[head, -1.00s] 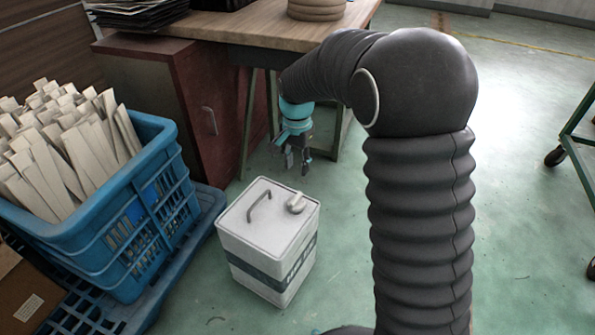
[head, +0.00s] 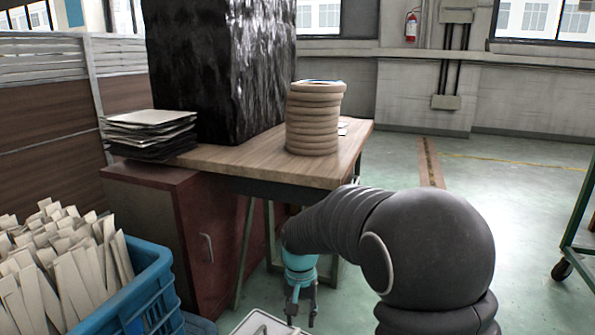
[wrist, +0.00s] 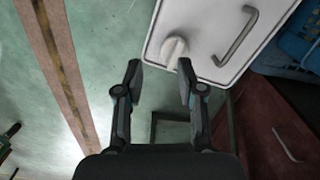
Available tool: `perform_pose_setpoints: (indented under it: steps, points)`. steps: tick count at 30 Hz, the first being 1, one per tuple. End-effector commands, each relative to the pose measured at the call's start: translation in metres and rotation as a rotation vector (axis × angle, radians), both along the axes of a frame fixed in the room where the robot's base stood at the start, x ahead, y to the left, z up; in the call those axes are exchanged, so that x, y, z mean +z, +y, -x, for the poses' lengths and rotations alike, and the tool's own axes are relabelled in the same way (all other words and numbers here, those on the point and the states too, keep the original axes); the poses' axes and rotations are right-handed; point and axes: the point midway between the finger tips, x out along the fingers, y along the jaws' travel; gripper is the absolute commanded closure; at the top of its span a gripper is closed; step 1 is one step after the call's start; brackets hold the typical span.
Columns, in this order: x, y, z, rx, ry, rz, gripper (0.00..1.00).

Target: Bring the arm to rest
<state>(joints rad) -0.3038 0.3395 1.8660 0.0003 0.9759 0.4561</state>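My gripper (head: 301,306) hangs pointing down at the end of my arm in the lower middle of the head view. In the wrist view my gripper (wrist: 159,72) has its two fingers well apart with nothing between them. Below it is a white box-shaped can (wrist: 205,30) with a grey handle and a pale cap. Only a bit of the can's top (head: 262,324) shows at the bottom edge of the head view. The fingers look apart from the can.
A wooden-topped table (head: 230,160) stands ahead, bearing a tall black wrapped block (head: 220,70), a stack of tan rings (head: 313,120) and a pile of sheets (head: 150,135). A blue crate (head: 130,290) of pale strips stands at left.

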Motion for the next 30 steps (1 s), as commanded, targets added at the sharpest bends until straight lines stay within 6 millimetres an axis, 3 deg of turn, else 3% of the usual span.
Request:
perform_pose_setpoints:
  steps: [15, 30]
  points:
    - [0.078, -0.07, 0.107, 0.247, -0.131, -0.024, 0.61]
    - [0.133, -0.127, 0.213, 0.236, -0.36, -0.005, 0.61]
